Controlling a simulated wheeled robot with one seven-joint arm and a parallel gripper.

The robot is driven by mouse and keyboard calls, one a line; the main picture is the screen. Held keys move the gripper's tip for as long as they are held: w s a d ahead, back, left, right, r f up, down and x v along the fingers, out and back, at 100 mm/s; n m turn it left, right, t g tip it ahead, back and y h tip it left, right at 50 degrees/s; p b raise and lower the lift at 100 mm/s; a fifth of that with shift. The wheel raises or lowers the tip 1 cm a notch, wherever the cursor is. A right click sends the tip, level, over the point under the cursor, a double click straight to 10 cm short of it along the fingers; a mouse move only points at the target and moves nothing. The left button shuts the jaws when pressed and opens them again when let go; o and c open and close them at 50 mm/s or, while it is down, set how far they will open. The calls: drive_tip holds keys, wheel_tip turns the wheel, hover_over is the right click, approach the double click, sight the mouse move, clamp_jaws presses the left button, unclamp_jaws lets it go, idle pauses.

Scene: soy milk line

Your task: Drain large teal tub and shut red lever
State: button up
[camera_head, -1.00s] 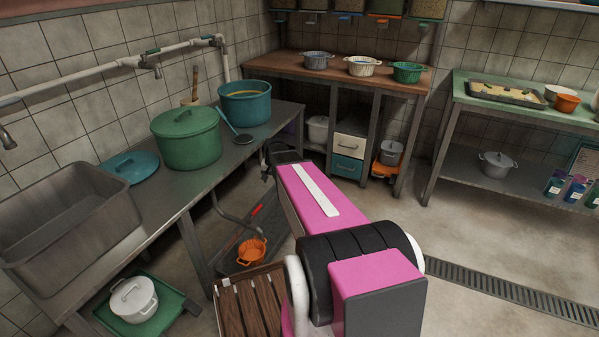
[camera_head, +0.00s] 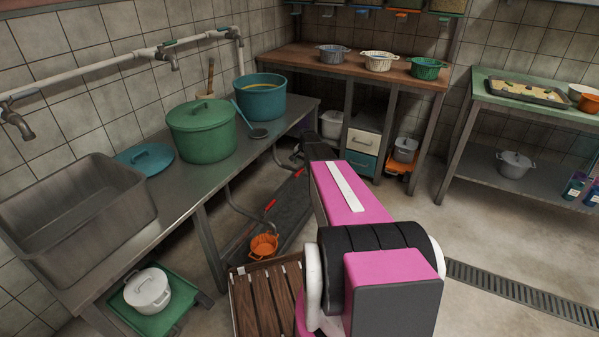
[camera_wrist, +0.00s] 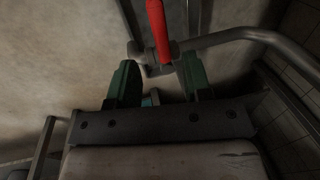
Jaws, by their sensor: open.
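The large teal tub (camera_head: 260,98) stands on the steel table, holding yellowish liquid. Two small red levers show on pipes under the table in the head view, a nearer one (camera_head: 270,204) and a farther one (camera_head: 298,173). In the wrist view a red lever (camera_wrist: 158,30) stands on a grey valve and pipe, just beyond my gripper (camera_wrist: 158,80). Its two green fingers are apart, with the lever's lower end roughly in line with the gap. I cannot tell whether they touch it. In the head view my pink arm hides most of my gripper.
A green lidded pot (camera_head: 201,130), a teal lid (camera_head: 145,159) and a ladle (camera_head: 250,124) are on the steel table (camera_head: 185,181). Open floor lies to the right.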

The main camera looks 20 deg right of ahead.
sight(299, 171)
drive_tip(key=f, duration=0.4)
drive_tip(key=a+f, duration=0.1)
drive_tip(key=shift+w+f, duration=0.4)
clamp_jaws()
drive_tip(key=shift+d, duration=0.1)
